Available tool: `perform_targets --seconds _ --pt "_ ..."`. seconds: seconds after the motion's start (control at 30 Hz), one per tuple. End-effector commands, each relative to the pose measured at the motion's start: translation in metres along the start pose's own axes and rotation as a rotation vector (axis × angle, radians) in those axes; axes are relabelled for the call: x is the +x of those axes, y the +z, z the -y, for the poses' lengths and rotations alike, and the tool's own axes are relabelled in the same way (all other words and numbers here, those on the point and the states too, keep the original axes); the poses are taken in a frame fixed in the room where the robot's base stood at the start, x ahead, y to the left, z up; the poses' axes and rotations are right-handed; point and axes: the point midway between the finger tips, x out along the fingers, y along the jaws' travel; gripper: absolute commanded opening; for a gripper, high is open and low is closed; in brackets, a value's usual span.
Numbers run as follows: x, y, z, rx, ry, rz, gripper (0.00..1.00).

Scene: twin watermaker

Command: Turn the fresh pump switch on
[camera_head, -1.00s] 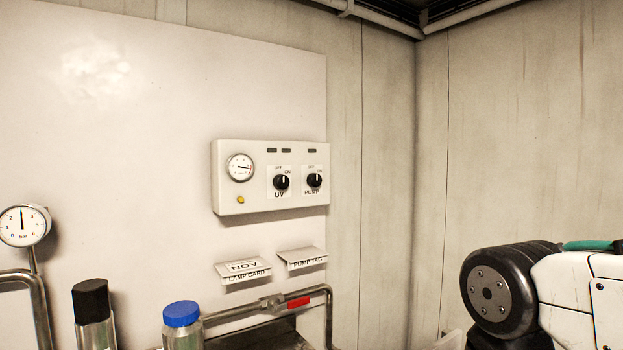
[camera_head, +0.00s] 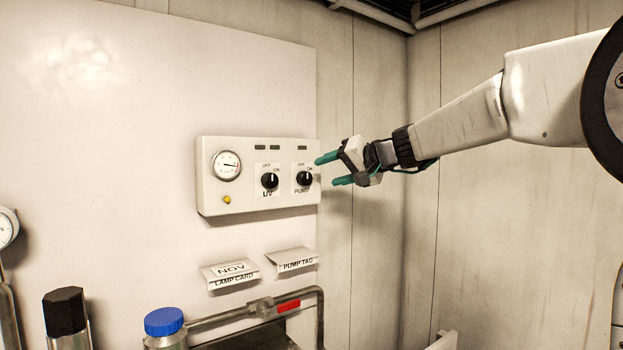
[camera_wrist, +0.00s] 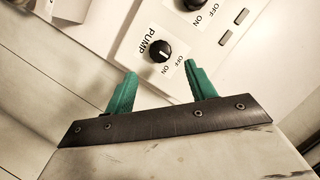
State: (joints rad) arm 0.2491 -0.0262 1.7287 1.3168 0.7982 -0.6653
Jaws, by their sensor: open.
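The pump switch (camera_head: 304,179) is a black rotary knob with a white pointer on the right of the white control box (camera_head: 231,201). Its plate is marked OFF, ON and PUMP. The pointer stands near upright in the head view; I cannot tell its exact setting. My gripper (camera_head: 328,170) is open and empty, just right of the knob, with green fingers pointing at the box. In the wrist view the pump switch (camera_wrist: 161,50) lies ahead of and between the open green fingers of my gripper (camera_wrist: 158,80), apart from them.
Lamp and pump tag cards (camera_head: 291,260) hang below. A pipe (camera_head: 225,318) and blue-capped bottle (camera_head: 164,322) stand lower.

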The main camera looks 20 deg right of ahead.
Motion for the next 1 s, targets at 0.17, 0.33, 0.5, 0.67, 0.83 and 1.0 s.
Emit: perform_targets --seconds 0.17,0.33,0.5,0.67,0.83,1.0 --pt "0.027 0.001 0.000 0.001 -0.002 0.002 0.55" --pt "0.054 0.001 0.001 0.002 -0.002 0.002 0.55" --pt "0.069 0.001 0.001 0.002 -0.001 0.002 0.55" --pt "0.073 0.001 0.001 0.001 -0.001 0.001 0.55" --pt "0.072 0.001 0.001 0.001 -0.001 0.001 0.53" --pt "0.072 0.001 0.001 0.002 -0.001 0.001 0.11"
